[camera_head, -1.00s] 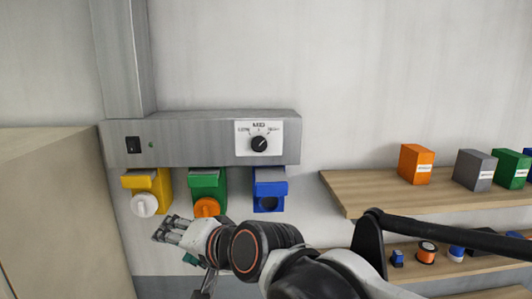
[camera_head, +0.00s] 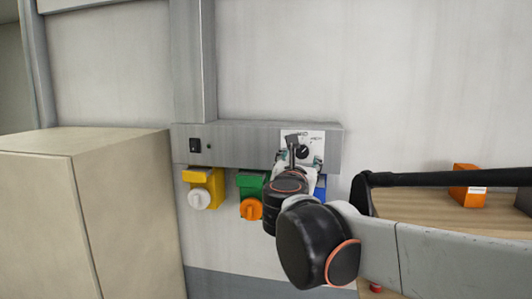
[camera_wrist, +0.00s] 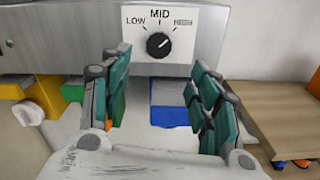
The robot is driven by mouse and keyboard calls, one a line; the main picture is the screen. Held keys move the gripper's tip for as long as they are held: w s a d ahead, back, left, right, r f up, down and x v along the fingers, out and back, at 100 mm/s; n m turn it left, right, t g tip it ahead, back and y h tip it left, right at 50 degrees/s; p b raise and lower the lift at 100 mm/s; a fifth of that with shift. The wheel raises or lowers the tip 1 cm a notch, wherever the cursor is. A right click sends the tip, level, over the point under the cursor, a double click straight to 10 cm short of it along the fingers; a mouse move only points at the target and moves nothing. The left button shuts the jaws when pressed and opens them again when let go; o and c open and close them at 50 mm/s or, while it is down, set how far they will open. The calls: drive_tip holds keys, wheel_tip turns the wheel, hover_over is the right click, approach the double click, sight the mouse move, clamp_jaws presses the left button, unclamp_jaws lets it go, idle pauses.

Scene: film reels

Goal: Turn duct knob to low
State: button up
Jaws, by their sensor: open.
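The duct knob (camera_wrist: 158,44) is a round black dial on a white plate (camera_wrist: 187,20) marked LOW at left, MID at top and a blurred label at right. Its white mark appears to point up and right, towards the right label. The knob also shows in the head view (camera_head: 303,151), partly screened by my gripper. My gripper (camera_wrist: 158,65) is open and empty in front of the plate. Its two green-padded fingers stand left and right of the knob, low in the wrist view, and no contact with it shows.
The plate is on a grey metal duct box (camera_head: 240,140) with a black switch (camera_head: 195,145). Below hang yellow (camera_head: 205,180), green (camera_head: 250,183) and blue (camera_head: 320,187) holders. A beige cabinet (camera_head: 120,210) stands left; a wooden shelf (camera_head: 420,207) lies right.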

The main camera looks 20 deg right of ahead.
sight(301, 152)
drive_tip(key=p+x, duration=0.2)
drive_tip(key=x, duration=0.9)
drive_tip(key=shift+w+d, duration=0.1)
drive_tip(key=shift+w, duration=0.1)
drive_tip(key=shift+c, duration=0.6)
drive_tip(key=c, duration=0.9)
